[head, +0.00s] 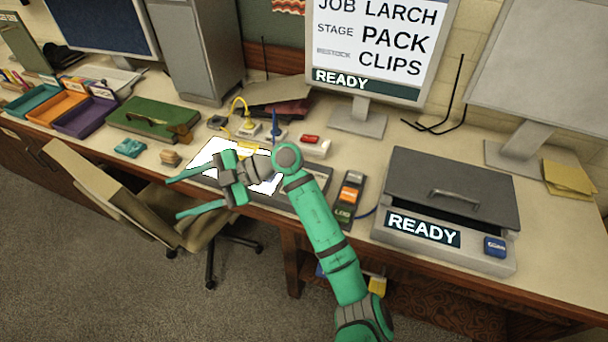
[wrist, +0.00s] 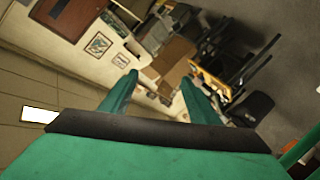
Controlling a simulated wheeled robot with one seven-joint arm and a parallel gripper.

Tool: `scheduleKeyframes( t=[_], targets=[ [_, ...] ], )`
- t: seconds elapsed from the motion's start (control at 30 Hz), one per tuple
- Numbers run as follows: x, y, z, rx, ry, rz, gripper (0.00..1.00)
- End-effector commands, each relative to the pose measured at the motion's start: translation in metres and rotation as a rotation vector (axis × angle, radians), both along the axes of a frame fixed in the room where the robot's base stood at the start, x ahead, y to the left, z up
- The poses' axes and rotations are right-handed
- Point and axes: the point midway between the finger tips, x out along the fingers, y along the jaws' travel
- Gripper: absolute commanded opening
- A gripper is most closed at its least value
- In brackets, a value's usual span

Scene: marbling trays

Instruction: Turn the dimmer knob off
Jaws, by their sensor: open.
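My gripper (head: 175,197) is open and empty, with its two green fingers spread and pointing left above the desk's front edge and the chair. The fingers also show in the wrist view (wrist: 158,80), with nothing between them. I cannot pick out the dimmer knob for certain. Small devices stand behind my gripper: a dark one (head: 216,122), one with a yellow cord (head: 249,129), one with a blue plug (head: 275,133) and a white box with a red switch (head: 314,146). My gripper touches none of them. My arm hides part of the desk.
A chair (head: 88,182) stands at the front edge. A grey lidded case (head: 450,190) marked READY is at right, a green case (head: 140,119) at left with coloured trays (head: 85,116) beyond. A monitor (head: 372,50) stands behind. An orange-and-black handheld device (head: 350,195) lies beside my arm.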

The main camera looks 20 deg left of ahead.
Motion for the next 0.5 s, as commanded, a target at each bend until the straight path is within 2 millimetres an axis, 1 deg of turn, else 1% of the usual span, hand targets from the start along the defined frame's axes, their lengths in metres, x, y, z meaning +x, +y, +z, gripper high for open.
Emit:
scheduleKeyframes(
  t=[0.03, 0.17, 0.27, 0.3, 0.37, 0.4, 0.47, 0.5],
  targets=[
    [0.013, -0.005, -0.007, -0.094, -0.035, -0.004, 0.56],
    [0.048, -0.026, -0.027, -0.339, -0.099, -0.039, 0.56],
    [0.079, -0.049, -0.037, -0.530, -0.148, -0.091, 0.56],
    [0.093, -0.060, -0.039, -0.607, -0.167, -0.119, 0.56],
    [0.114, -0.079, -0.040, -0.721, -0.195, -0.168, 0.56],
    [0.129, -0.092, -0.040, -0.796, -0.212, -0.205, 0.56],
    [0.150, -0.113, -0.036, -0.903, -0.238, -0.264, 0.56],
    [0.163, -0.127, -0.033, -0.969, -0.253, -0.305, 0.56]
  ],
)
